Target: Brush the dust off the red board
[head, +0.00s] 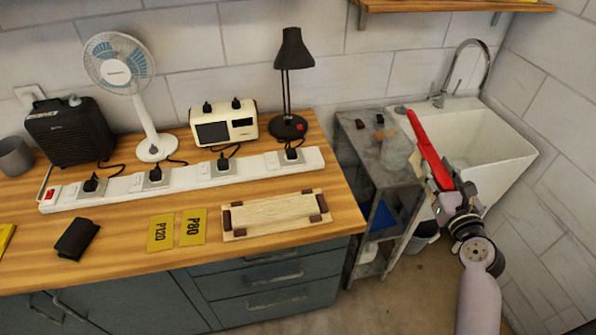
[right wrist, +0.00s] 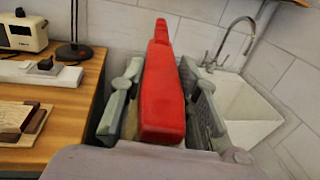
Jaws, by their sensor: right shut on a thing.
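My right gripper (head: 444,186) is shut on a long red thing (head: 425,142), held up in front of the sink. In the right wrist view the red thing (right wrist: 162,85) lies between the two grey fingers, tapering at its far end; I cannot tell if it is a board or a brush handle, and no bristles show. A pale wooden board (head: 270,215) with dark brown corner blocks lies flat at the bench's front right. No separate red board shows. My left gripper is out of view.
Yellow P120 (head: 161,232) and P80 (head: 193,228) sheets and a black block (head: 77,238) lie on the wooden bench. A power strip (head: 180,182), fan (head: 119,75), radio (head: 223,123) and lamp (head: 292,50) stand behind. A grey shelf stand (head: 364,150) adjoins the white sink (head: 508,158).

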